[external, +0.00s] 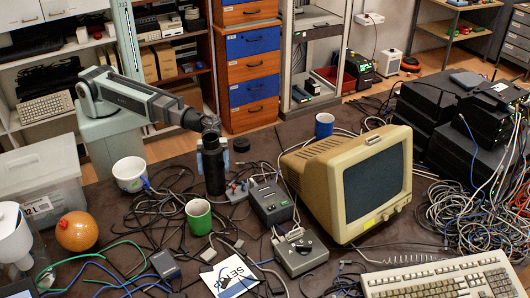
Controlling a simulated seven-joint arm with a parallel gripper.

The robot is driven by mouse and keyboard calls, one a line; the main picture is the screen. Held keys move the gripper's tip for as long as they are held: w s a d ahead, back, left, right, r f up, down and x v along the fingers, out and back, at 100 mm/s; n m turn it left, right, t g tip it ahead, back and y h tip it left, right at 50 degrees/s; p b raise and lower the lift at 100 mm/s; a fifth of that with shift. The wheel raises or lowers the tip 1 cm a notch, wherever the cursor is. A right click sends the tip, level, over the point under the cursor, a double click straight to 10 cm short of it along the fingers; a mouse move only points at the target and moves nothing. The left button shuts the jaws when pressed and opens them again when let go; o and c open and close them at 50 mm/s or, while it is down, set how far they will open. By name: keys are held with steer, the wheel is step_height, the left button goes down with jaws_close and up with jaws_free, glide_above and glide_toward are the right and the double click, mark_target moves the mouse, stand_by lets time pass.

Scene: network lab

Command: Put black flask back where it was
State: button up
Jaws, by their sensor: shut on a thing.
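The black flask (214,175) is a dark upright cylinder in the external view, left of the middle of the table. My gripper (212,146) comes down from above and is shut on the flask's upper part. The flask's top is partly hidden by my gripper. The flask's base is at or very close to the dark table, among black cables. I cannot tell whether it touches the surface.
A white-and-blue mug (130,174) is left of the flask, and a green mug (198,217) is in front of it. A grey box (270,202) and a beige monitor (345,180) stand to the right. Tangled cables (150,225) cover much of the table.

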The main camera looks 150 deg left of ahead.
mark_target(212, 154)
step_height(212, 154, up, 5)
steer(key=shift+r, duration=0.1)
steer(key=s+a+n+y, duration=0.2)
steer(key=s+a+y, duration=0.2)
steer(key=s+a, duration=0.55)
steer(key=s+a+n+y, duration=0.3)
steer(key=s+a, duration=0.2)
steer(key=a, duration=0.9)
steer(key=s+a+n+y, duration=0.2)
steer(key=s+a+y, duration=0.2)
steer(key=s+a, duration=0.6)
step_height(212, 154, down, 15)
steer(key=w+a, duration=0.1)
steer(key=w, duration=0.1)
steer(key=shift+w+a+t, duration=0.15)
steer(key=shift+a+t, duration=0.15)
steer(key=shift+a, duration=0.05)
steer(key=shift+f, duration=0.25)
steer(key=o, duration=1.5)
steer(key=shift+r, duration=0.1)
steer(key=v, duration=1.2)
